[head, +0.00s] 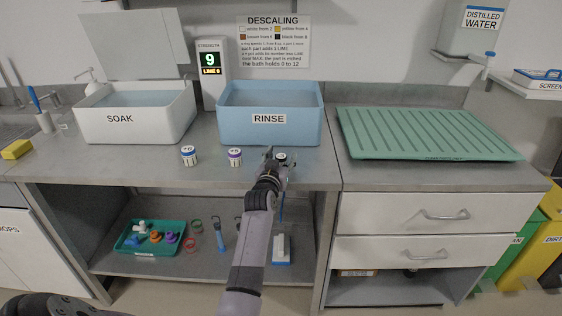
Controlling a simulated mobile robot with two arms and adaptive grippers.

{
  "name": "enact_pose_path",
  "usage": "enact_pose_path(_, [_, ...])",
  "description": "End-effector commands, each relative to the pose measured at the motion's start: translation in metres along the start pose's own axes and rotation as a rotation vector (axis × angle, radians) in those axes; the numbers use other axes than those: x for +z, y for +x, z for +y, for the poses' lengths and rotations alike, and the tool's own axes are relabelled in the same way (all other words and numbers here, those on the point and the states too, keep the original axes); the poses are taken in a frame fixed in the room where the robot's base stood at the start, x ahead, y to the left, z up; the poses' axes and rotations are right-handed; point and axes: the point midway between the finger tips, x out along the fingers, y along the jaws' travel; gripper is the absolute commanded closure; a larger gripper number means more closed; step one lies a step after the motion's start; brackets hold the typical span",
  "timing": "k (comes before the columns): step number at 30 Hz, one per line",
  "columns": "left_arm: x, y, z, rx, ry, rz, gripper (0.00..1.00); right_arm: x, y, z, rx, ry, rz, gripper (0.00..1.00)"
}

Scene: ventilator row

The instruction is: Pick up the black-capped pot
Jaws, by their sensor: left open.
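The black-capped pot (282,156) stands on the grey counter in front of the blue RINSE bath, in the head view. My left gripper (272,155) is open at the pot, reaching in from the front. I cannot tell whether the fingers are around the pot or just beside it. My right gripper is not in view.
Two other pots stand to the left, one blue-marked (189,155) and one purple-marked (235,157). Behind are the white SOAK bath (160,128) and blue RINSE bath (235,128). A green ribbed drainer (425,133) lies right. The counter's front edge is close.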

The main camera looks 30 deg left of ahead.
Motion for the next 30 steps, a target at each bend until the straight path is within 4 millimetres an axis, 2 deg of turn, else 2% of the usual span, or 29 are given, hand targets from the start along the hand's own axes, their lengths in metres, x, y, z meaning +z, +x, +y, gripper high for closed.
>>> enact_pose_path(5, [-0.0001, -0.0003, 0.0, 0.0, 0.0, 0.0, 0.49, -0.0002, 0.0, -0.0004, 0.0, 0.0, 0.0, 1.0])
enact_pose_path(27, [0.0002, -0.0006, 0.0003, 0.0, 0.0, 0.0, 0.99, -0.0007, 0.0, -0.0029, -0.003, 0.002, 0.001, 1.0])
enact_pose_path(30, [-0.0002, -0.0006, 0.0003, 0.0, 0.0, 0.0, 1.0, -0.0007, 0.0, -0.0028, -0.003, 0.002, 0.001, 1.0])
